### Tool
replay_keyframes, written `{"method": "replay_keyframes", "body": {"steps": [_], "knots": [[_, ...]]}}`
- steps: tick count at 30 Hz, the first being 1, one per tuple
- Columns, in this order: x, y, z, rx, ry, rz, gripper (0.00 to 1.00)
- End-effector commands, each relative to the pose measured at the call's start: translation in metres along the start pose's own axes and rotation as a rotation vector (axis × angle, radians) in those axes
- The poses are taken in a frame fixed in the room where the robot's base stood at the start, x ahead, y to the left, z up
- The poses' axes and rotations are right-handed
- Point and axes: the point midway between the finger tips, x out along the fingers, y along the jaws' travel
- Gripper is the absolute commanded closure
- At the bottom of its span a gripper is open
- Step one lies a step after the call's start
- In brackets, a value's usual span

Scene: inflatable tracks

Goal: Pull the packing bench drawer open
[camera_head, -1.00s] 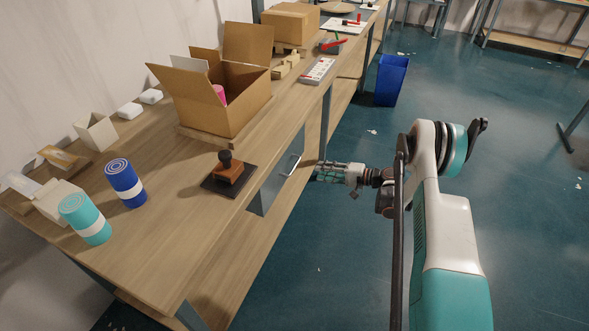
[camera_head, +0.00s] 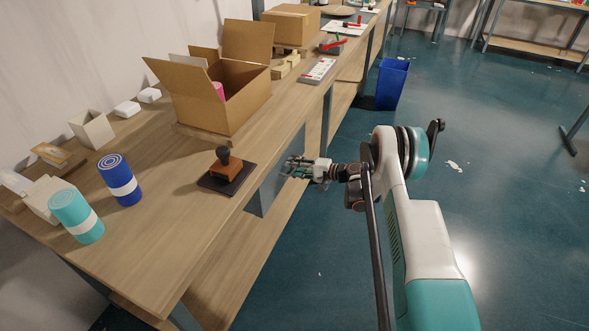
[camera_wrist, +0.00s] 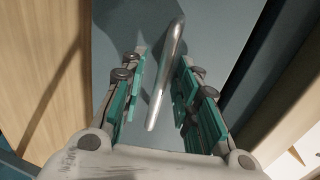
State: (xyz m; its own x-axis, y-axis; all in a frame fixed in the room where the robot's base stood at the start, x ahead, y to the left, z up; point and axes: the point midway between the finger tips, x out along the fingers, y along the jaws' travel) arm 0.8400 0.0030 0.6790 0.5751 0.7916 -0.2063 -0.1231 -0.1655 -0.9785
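The packing bench drawer (camera_head: 268,189) has a grey front under the bench top and looks closed. Its silver bar handle (camera_wrist: 165,75) runs between my gripper's two teal-padded fingers in the wrist view, with a gap on each side. My gripper (camera_wrist: 160,85) is open around the handle. In the head view, my gripper (camera_head: 296,167) is at the drawer front, where its fingers hide the handle. I cannot tell whether the fingertips touch the drawer front.
The wooden bench top (camera_head: 150,250) overhangs the drawer. On it are a stamp (camera_head: 227,165), an open cardboard box (camera_head: 220,100), and a blue roll (camera_head: 120,180) beside a teal roll (camera_head: 76,215). A blue bin (camera_head: 391,84) stands on the otherwise mostly clear floor.

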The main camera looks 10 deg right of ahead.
Motion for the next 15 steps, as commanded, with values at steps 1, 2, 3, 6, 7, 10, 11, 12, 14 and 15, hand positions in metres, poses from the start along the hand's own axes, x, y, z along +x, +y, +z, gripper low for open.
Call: {"method": "replay_keyframes", "body": {"steps": [1, 2, 3, 6, 7, 10, 11, 12, 14, 15], "knots": [[-0.0001, -0.0001, -0.0001, 0.0, 0.0, 0.0, 0.71], [-0.0002, -0.0002, -0.0001, 0.0, 0.0, 0.0, 0.71], [-0.0003, -0.0002, 0.0, 0.0, 0.0, 0.0, 0.71], [-0.0004, -0.0002, 0.0, 0.0, 0.0, 0.0, 0.85], [-0.0004, -0.0001, 0.0, 0.0, 0.0, 0.0, 0.92], [-0.0005, -0.0001, 0.0, 0.0, 0.0, 0.0, 1.0], [-0.0005, -0.0001, 0.0, 0.0, 0.0, 0.0, 1.0], [-0.0005, 0.0, 0.0, 0.0, 0.0, 0.0, 1.0], [-0.0006, 0.0, 0.0, 0.0, 0.0, 0.0, 1.0], [-0.0008, 0.0001, 0.0, 0.0, 0.0, 0.0, 1.0]]}}
